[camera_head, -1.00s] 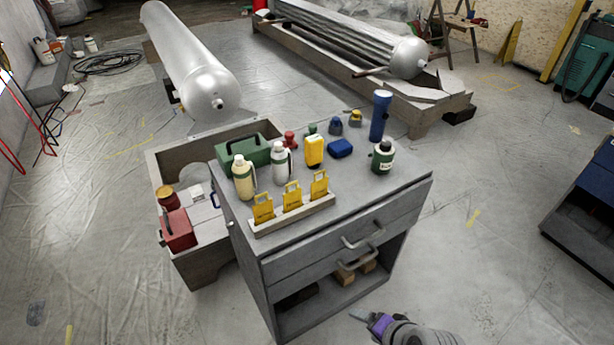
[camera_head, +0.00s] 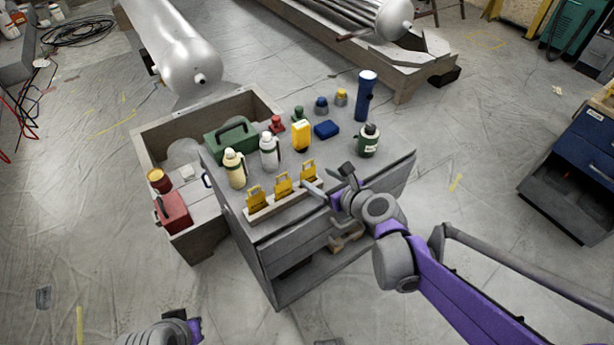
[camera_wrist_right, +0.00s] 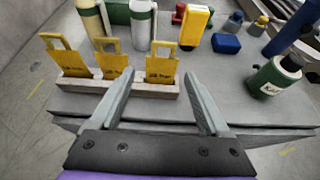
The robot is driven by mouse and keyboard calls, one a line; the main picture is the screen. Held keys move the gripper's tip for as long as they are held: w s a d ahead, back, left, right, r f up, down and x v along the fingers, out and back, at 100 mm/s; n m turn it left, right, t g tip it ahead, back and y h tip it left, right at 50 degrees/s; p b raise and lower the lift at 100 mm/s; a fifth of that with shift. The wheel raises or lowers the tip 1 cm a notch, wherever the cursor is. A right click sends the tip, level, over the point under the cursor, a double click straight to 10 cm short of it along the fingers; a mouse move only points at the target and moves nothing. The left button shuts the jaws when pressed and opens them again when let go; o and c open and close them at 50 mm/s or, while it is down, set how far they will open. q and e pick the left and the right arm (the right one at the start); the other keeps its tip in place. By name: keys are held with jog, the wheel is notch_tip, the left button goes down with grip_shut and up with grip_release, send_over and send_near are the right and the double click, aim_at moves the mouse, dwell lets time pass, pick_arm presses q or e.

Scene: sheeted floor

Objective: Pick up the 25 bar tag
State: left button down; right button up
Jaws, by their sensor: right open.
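Three yellow tags with loop handles stand upright in a row in a pale holder (camera_head: 292,207) at the cabinet top's front edge. They are the left tag (camera_wrist_right: 66,55), the middle tag (camera_wrist_right: 112,58) and the right tag (camera_wrist_right: 161,64). Their printing is too small to tell surely which says 25 bar. My right gripper (camera_head: 328,181) is open and empty, just right of and in front of the right tag.
Behind the tags stand a cream flask (camera_head: 234,168), a white flask (camera_head: 269,152) and a yellow bottle (camera_head: 301,136). A green bottle (camera_head: 368,141) and a blue torch (camera_head: 365,97) stand to the right. The cabinet top's front right (camera_head: 385,172) is clear.

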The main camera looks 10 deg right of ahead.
aim_at(309, 173)
jog(key=x, duration=0.3)
jog(key=b+x, duration=0.1)
jog(key=x, duration=0.1)
jog(key=shift+w+f, duration=0.25)
jog(key=shift+f, duration=0.15)
jog(key=shift+c, duration=0.3)
jog(key=shift+r, duration=0.1)
jog(key=c, duration=1)
